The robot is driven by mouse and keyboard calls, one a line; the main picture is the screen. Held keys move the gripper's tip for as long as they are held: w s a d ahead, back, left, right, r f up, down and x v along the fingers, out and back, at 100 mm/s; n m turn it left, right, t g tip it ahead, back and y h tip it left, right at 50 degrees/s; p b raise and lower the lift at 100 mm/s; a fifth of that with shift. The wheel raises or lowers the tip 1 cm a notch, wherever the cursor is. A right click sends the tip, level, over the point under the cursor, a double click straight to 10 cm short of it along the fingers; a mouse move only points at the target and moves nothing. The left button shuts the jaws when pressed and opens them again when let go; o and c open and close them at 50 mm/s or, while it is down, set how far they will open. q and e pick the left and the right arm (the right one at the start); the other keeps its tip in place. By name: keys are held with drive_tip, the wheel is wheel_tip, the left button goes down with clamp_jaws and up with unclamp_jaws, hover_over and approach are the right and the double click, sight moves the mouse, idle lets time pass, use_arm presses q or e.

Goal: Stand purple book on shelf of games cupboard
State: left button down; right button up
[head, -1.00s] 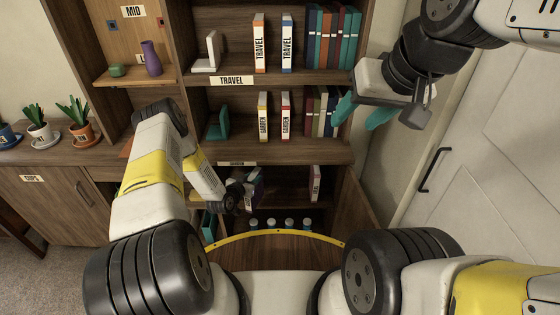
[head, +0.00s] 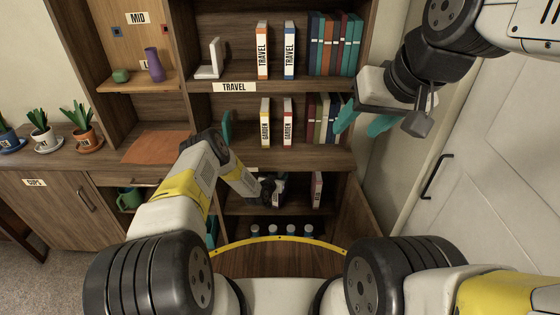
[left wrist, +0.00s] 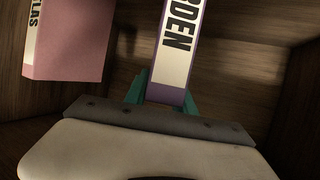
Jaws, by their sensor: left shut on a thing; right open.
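The purple book shows in the left wrist view (left wrist: 172,75), with a white spine label whose visible letters read "RDEN". My left gripper (left wrist: 163,90) is shut on its lower end, with teal fingertips on both sides. In the head view my left gripper (head: 271,189) is inside the open lower cupboard (head: 340,207), and my arm and hand hide most of the book. Whether the book touches the shelf is unclear. My right gripper (head: 362,120) is open and empty, beside the right side of the bookcase.
A pink book labelled "ATLAS" (left wrist: 68,40) stands on the same cupboard shelf, right of my left gripper in the head view (head: 316,189), with a gap between. Several small bottles (head: 281,230) stand below. The open cupboard door (head: 362,225) is at the right.

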use_arm(q)
drive_tip(key=shift+f, duration=0.1)
drive_tip(key=c, duration=1)
unclamp_jaws()
drive_tip(key=shift+f, duration=0.15)
drive_tip(key=shift+c, duration=0.2)
drive_tip(key=shift+r, duration=0.2)
drive_tip(key=v, duration=1.2)
drive_tip(key=shift+a+f, duration=0.1)
